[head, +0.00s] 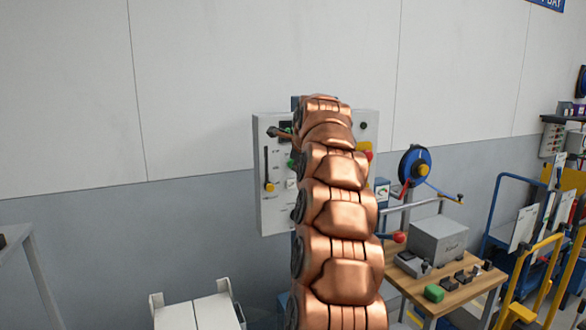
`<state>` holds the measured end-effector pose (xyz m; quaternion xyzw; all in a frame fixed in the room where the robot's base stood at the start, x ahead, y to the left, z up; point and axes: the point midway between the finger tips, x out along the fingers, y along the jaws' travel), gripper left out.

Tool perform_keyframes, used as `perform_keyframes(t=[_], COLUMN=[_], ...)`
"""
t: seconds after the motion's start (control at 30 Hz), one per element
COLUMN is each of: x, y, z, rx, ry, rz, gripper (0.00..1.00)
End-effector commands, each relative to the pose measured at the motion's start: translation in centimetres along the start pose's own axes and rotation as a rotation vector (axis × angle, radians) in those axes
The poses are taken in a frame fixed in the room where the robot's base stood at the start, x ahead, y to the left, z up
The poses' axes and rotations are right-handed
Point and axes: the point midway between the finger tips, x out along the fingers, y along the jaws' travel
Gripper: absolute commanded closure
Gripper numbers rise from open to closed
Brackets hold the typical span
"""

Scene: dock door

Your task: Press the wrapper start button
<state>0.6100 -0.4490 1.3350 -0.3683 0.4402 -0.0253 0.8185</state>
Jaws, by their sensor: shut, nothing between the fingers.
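A pale grey control panel (273,214) is mounted on the wall in the middle of the head view. My copper arm rises in front of it and covers its centre. A green button (291,163) shows at the arm's left edge, partly covered. I cannot tell which one is the wrapper start button; labels are too small. My gripper cannot be made out behind the arm. A dark, brownish piece (275,132) juts left near the arm's top; I cannot tell what it is.
To the right stands a wooden bench (455,296) with a grey box (438,240), below a blue hose reel (414,168). Blue and yellow carts (540,270) stand farther right. Wall left of the panel is bare.

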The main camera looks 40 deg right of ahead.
Motion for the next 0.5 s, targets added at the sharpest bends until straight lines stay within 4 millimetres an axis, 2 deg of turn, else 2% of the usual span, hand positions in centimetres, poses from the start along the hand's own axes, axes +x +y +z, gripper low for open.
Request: perform_keyframes(t=[0.5], x=[-0.35], y=[0.41], z=[-0.4], rx=[0.0], ry=[0.001], rz=[0.001], gripper=[1.0])
